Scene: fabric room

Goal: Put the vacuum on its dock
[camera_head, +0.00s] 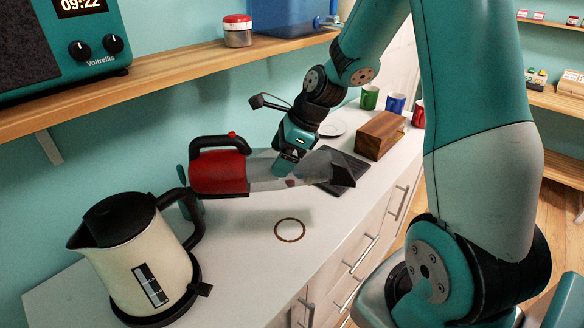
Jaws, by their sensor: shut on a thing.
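The handheld vacuum (217,174) has a red body, a black handle, a clear grey front and a dark nozzle. It appears roughly level above the white counter, with its nozzle to the right. My gripper (286,170) reaches down from above and is shut on the vacuum's clear front part. The fingertips are partly hidden. A teal upright piece (190,208) shows at the vacuum's rear, mostly hidden by it and the kettle handle. It may be the dock; I cannot tell whether the vacuum touches it.
A cream kettle (135,255) stands at the front left, near the vacuum's rear. A brown ring mark (290,230) lies on bare counter. A dark flat board (345,178), wooden block (378,136) and plate (333,127) lie behind. A wooden shelf (190,62) overhangs at left.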

